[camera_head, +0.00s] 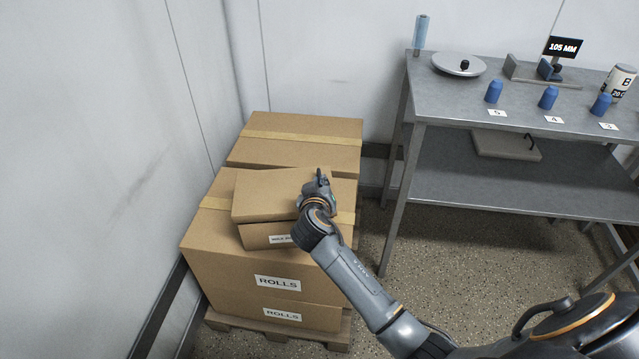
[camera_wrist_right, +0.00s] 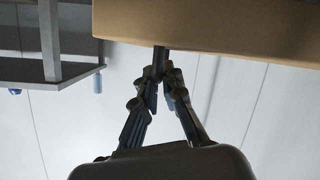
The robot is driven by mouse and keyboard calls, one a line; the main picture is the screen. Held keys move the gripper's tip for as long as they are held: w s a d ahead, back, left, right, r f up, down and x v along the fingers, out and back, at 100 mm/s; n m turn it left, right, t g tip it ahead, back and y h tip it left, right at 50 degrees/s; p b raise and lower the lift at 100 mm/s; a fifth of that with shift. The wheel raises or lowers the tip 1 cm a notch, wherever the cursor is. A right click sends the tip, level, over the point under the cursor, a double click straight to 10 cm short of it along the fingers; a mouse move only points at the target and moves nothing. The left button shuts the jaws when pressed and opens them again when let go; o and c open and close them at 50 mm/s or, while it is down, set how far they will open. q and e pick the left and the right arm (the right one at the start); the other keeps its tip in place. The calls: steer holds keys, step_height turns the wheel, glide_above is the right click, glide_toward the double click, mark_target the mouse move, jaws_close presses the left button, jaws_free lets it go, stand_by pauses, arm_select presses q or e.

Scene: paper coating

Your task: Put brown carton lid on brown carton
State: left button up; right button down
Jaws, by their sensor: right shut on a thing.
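The brown carton (camera_head: 266,231) is a small box with a partly hidden white label, standing on top of larger boxes in the head view. The brown carton lid (camera_head: 268,187) is on top of it, slightly turned; I cannot tell whether it is fully seated. My right gripper (camera_head: 322,183) is at the lid's right side. In the right wrist view my right gripper (camera_wrist_right: 161,66) is shut on a small dark part at the edge of the lid (camera_wrist_right: 220,27). My left gripper is not in view.
Large boxes labelled ROLLS (camera_head: 225,240) stand on a wooden pallet (camera_head: 335,335) against the wall. A grey metal table (camera_head: 450,98) stands to the right with blue holders (camera_head: 494,92), a round lid (camera_head: 459,64) and a scale-like display (camera_head: 564,47). Speckled floor between is clear.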

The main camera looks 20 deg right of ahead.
steer(key=shift+f, duration=0.2)
steer(key=shift+f+b, duration=0.3)
steer(key=shift+b, duration=0.15)
steer(key=shift+f+b, duration=0.8)
steer(key=shift+f, duration=0.15)
steer(key=shift+f+b, duration=0.4)
steer(key=shift+f, duration=0.1)
steer(key=c, duration=1.4)
jaws_free()
steer(key=shift+s+a+r, duration=0.1)
steer(key=shift+s, duration=0.1)
steer(key=v, duration=0.7)
steer(key=shift+s+a+r, duration=0.15)
steer(key=shift+s, duration=0.1)
